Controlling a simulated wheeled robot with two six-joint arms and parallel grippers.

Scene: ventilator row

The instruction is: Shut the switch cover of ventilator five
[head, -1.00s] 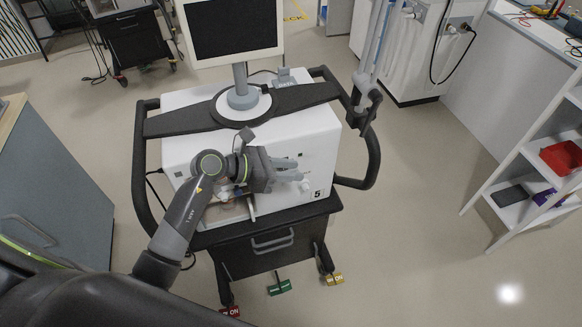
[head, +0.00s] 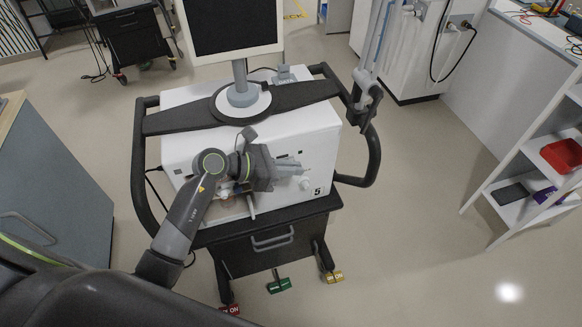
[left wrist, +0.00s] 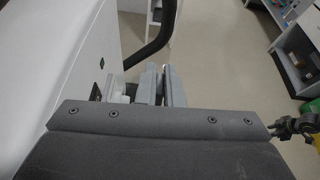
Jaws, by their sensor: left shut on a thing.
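Ventilator five (head: 318,155) is a white box marked 5 on a black cart, with a monitor on top. My left gripper (head: 298,170) is at its front face, its fingers pointing right and close together. In the left wrist view the gripper (left wrist: 162,84) shows two grey fingers with a narrow gap, beside the white front panel (left wrist: 62,55). It is shut on a small part at the panel, which I take to be the switch cover; the fingers hide most of it. A pale round knob (head: 306,184) shows just below the fingertips. My right gripper is not in view.
The cart's black handle (head: 372,155) curves round on the right. A grey cabinet (head: 55,195) stands at the left, and white shelves with a red bin (head: 562,156) stand at the right. The floor between cart and shelves is clear.

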